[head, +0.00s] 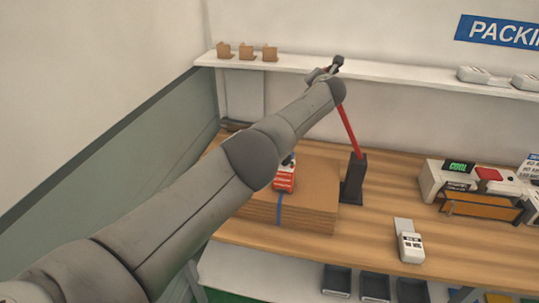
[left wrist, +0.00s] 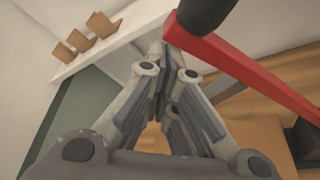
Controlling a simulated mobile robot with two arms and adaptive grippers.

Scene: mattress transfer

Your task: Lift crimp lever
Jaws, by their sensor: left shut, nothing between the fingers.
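The crimp lever is a red bar (head: 348,129) on a black upright base (head: 353,180) on the bench. It tilts up and to the left from the base. In the left wrist view the red bar (left wrist: 245,68) runs from upper middle to lower right, with a black grip (left wrist: 207,12) at its upper end. My left gripper (head: 335,66) is at the lever's upper end, in front of the wall shelf. In the left wrist view its fingers (left wrist: 164,62) are shut and empty, with the tips close to the bar's upper end; contact cannot be told. My right gripper is not in view.
A cardboard stack (head: 305,205) with a blue strap and a red-and-white item (head: 284,180) lies left of the base. A white handheld device (head: 410,243) and a machine (head: 432,180) stand to the right. A shelf (head: 400,70) with small brown boxes (head: 247,52) runs behind.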

